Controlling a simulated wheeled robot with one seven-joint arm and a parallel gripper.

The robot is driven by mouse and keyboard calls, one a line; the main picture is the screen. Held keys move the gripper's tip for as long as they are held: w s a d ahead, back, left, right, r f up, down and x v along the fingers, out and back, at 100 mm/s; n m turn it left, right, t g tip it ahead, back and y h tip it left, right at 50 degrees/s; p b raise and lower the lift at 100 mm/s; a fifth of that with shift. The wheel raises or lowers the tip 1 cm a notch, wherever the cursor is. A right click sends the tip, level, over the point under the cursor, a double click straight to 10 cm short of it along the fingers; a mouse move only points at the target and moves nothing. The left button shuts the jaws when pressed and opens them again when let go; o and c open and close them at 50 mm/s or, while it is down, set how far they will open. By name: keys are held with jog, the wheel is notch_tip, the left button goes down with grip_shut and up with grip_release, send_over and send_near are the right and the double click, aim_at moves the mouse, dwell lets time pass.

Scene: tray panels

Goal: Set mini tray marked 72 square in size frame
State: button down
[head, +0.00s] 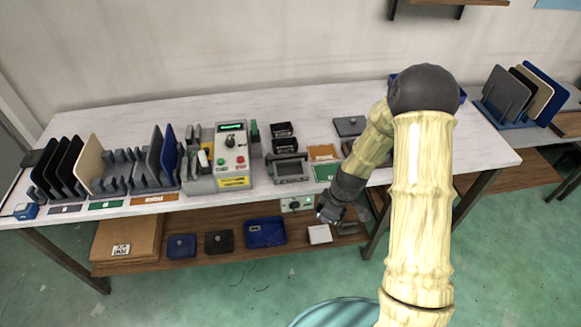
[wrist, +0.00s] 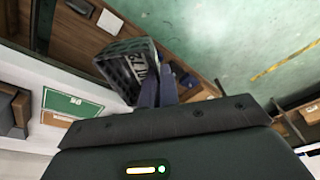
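The mini tray marked 72 (wrist: 128,68) is a small dark tray with ribbed, slotted edges and white characters, tilted in the wrist view. My gripper (wrist: 158,88) has its two fingers close together on the tray's near edge and appears shut on it; the exact contact is partly hidden. In the head view my gripper (head: 328,210) hangs in front of the table's front edge, above the lower shelf. A green marked panel (wrist: 72,104) lies on the white tabletop at the left of the wrist view. I cannot tell which panel is the size frame.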

jog(key=shift+s+d+f+m, duration=0.15)
jog(key=shift+d+f+m, duration=0.4)
jog(key=shift+m, duration=0.65)
jog(key=d+f+m+t+h, duration=0.1)
jog(key=d+f+m, duration=0.3)
jog(key=m, duration=0.6)
jog(key=shift+d+m+t+h, duration=0.3)
jog(key=shift+d+t+h, duration=0.15)
jog(key=shift+d, duration=0.35)
jog(key=shift+w+d+f, duration=0.1)
jog(key=shift+w, duration=0.1)
